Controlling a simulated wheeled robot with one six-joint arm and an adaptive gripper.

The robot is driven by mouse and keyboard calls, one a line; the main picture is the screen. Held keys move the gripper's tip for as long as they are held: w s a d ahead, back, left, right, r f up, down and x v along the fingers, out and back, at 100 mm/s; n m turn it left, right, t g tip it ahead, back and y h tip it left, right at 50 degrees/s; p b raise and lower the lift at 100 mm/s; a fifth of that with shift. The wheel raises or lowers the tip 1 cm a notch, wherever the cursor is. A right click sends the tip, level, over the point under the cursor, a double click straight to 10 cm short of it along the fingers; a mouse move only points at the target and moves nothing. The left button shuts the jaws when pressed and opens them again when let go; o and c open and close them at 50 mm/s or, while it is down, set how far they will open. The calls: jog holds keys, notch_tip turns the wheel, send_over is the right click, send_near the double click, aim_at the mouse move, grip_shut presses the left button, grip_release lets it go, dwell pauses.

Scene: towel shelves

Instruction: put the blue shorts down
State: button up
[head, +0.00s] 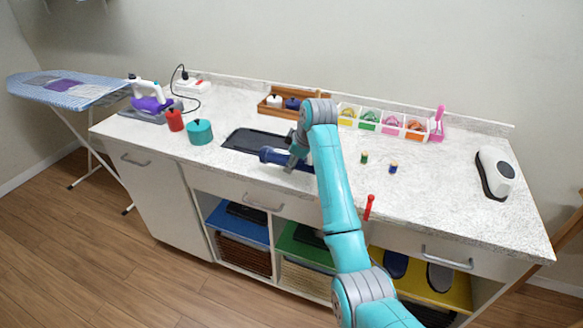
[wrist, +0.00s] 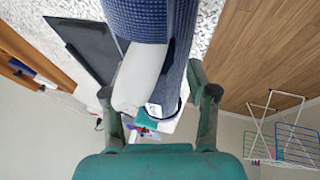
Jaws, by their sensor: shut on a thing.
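The blue shorts (head: 272,156) show in the head view as a dark blue rolled bundle just above or on the counter, over the front edge of a black tray (head: 236,148). My gripper (head: 297,156) is shut on their right end. In the wrist view, the blue bundle (wrist: 145,18) runs up from between the fingers (wrist: 155,100), with a white part (wrist: 137,78) beside the left finger. The arm hides part of the bundle's right end. I cannot tell whether the bundle touches the counter.
A teal pot (head: 200,132) and red bottle (head: 175,120) stand left of the tray. A wooden box (head: 270,106) and coloured bins (head: 391,121) line the back. The counter's right middle is clear.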

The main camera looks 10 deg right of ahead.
aim_at(294, 170)
jog(key=shift+d+f, duration=0.1)
jog(key=shift+f, duration=1.75)
jog(key=shift+f, duration=0.1)
jog(key=o, duration=1.4)
jog(key=shift+c, duration=0.2)
jog(key=v, duration=1.2)
jog(key=shift+s, duration=0.1)
